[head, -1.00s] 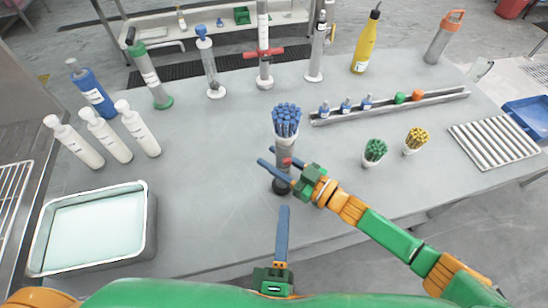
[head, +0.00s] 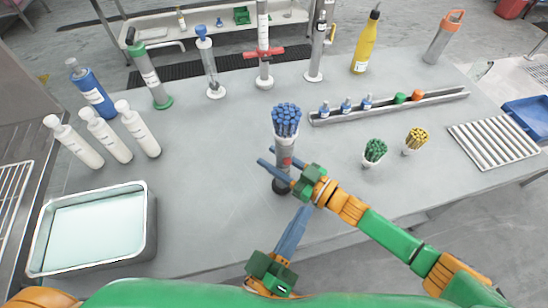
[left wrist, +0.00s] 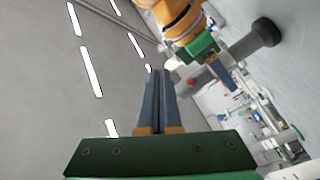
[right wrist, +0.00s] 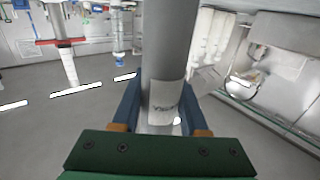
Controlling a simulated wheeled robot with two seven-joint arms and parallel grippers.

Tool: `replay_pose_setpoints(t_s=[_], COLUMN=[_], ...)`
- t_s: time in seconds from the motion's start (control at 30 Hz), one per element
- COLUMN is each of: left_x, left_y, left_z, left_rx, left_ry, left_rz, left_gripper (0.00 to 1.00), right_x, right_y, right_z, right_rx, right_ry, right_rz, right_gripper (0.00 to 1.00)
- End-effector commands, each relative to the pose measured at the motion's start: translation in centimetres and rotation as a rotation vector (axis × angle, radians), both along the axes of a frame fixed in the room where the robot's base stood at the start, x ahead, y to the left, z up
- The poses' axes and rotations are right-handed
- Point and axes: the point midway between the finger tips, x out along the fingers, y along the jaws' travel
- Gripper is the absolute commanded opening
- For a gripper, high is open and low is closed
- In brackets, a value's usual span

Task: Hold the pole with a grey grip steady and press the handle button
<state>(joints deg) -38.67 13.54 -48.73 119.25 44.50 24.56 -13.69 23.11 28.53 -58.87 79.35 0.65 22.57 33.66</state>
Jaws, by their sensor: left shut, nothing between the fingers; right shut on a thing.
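A grey pole (head: 284,166) with a red button (head: 287,161) and a dark foot (head: 281,187) stands on the table. My right gripper (head: 272,160) is shut around its shaft. In the right wrist view the grey shaft (right wrist: 170,50), with a white label, sits between the fingers. My left gripper (head: 306,212) is shut and empty, just in front of the pole and below the right gripper, apart from the pole. In the left wrist view the left fingers (left wrist: 156,75) are together, and the button (left wrist: 191,82) and foot (left wrist: 266,32) show beyond them.
Blue sticks (head: 286,119) show at the pole's upper end; I cannot tell whether they are in it or behind. Cups of green sticks (head: 374,151) and yellow sticks (head: 416,139) stand right. A rail (head: 440,99) lies behind, a tray (head: 147,245) left. The table between is clear.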

Motion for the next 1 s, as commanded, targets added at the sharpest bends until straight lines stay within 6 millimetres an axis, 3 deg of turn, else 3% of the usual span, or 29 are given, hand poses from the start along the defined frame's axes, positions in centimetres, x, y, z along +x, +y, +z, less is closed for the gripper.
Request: replay_pose_setpoints(t_s=[0.5, 1.0], left_x=[7.4, 8.2], left_y=[2.2, 2.5], left_z=[0.0, 0.0], left_rx=[0.036, 0.033], left_ry=[-0.016, -0.012], left_rz=[-0.014, -0.016], left_gripper=[0.0, 0.0], right_x=[0.0, 0.0], right_y=[0.0, 0.0], right_z=[0.0, 0.0], right_rx=[0.0, 0.0], right_ry=[0.0, 0.0], right_rz=[0.0, 0.0], right_gripper=[0.0, 0.0])
